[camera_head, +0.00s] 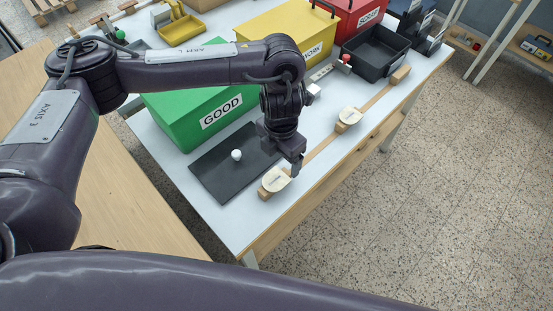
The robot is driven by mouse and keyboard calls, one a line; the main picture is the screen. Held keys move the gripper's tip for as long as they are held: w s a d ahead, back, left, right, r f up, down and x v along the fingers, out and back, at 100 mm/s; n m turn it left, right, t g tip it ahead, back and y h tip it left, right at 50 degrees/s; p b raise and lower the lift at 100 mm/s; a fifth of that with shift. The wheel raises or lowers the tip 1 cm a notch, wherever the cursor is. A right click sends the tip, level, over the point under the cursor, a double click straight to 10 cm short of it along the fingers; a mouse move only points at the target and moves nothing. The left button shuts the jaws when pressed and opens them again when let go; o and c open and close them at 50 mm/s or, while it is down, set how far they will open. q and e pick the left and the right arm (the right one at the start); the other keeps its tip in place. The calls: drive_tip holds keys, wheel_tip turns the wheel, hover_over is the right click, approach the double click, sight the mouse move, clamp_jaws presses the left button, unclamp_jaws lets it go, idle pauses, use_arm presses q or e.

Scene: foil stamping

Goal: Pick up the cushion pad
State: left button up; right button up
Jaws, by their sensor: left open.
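I cannot tell for certain which thing is the cushion pad. A flat dark grey pad (213,171) with a white ball knob (236,155) lies on the white table in front of the green bin. Two round cream discs sit on wooden blocks along a rail: a near disc (276,180) and a farther disc (349,116). My left gripper (295,168) points down, open, just right of the near disc and beyond the pad's right edge. It looks empty, but its arm hides part of the pad's far right corner. My right gripper is not in view.
A green bin marked GOOD (190,122), a yellow bin (270,32) and a red bin marked SCRAP (352,14) stand along the back. A black open tray (376,55) is at the far right. The wooden rail (322,145) runs along the table's front edge.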

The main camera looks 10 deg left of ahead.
sight(280, 176)
use_arm(q)
drive_tip(key=f, duration=0.1)
drive_tip(key=s+f, duration=0.1)
drive_tip(key=f, duration=0.1)
drive_tip(key=shift+s+d, duration=0.1)
drive_tip(key=shift+s, duration=0.15)
drive_tip(key=f, duration=0.1)
drive_tip(key=w+f, duration=0.1)
drive_tip(key=f, duration=0.1)
drive_tip(key=shift+f, duration=0.45)
drive_tip(key=shift+b, duration=0.3)
drive_tip(key=shift+f, duration=0.15)
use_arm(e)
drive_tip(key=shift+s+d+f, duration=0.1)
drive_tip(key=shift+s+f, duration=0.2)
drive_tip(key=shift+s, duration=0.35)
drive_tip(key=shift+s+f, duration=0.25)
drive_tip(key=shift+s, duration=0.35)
use_arm(q)
drive_tip(key=c, duration=1.1)
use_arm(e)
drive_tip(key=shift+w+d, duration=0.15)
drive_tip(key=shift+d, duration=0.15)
